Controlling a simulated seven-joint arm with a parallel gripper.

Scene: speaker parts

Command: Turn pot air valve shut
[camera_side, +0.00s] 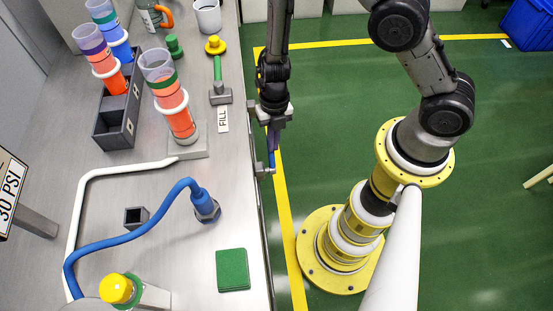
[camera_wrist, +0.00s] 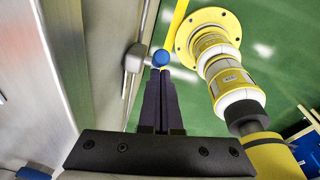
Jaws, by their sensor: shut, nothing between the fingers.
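A small valve with a blue handle (camera_side: 271,160) and a grey metal body (camera_side: 264,170) sticks out from the bench's front side. In the wrist view the blue handle (camera_wrist: 160,58) shows as a round end just beyond my fingertips, with the grey body (camera_wrist: 135,57) to its left. My gripper (camera_side: 273,147) points down beside the bench edge, right above the handle. Its dark fingers (camera_wrist: 159,73) are together with nothing between them. The fingertips are at or very close to the handle; I cannot tell whether they touch it.
The steel bench (camera_side: 190,260) stands left of my gripper. On it are a blue hose (camera_side: 130,238), a green pad (camera_side: 232,270), a grey-headed tool with a green handle (camera_side: 220,92), a FILL label (camera_side: 223,119) and cups of orange liquid (camera_side: 180,118).

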